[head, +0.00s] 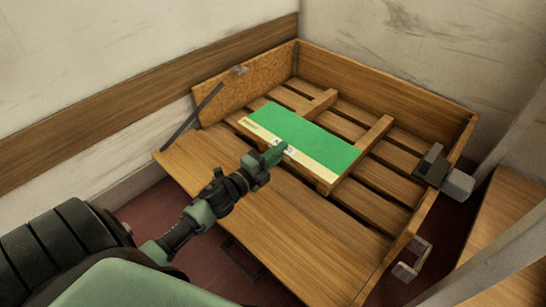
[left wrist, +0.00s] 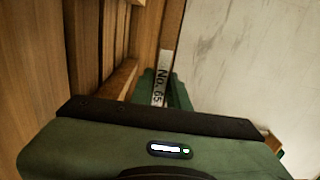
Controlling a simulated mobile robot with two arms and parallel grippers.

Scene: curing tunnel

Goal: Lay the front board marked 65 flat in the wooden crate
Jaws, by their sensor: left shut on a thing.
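The front board (head: 310,135) is a flat green panel with a cream strip along its near edge. It is over the slatted floor of the wooden crate (head: 385,75), across two raised crossbars. I cannot tell whether it rests on them or is just above. My left gripper (head: 279,149) is shut on the middle of its near edge. In the left wrist view, a pale label reading "No. 65" (left wrist: 160,88) shows between the green fingers. Most of the board is hidden there by the gripper body. My right gripper is in neither view.
The crate's near panel (head: 270,215) is folded down toward me. Grey hardware (head: 432,165) sits at the right wall. Bare slats show around the board. A post (head: 510,115) and a wooden surface (head: 500,230) are at the right.

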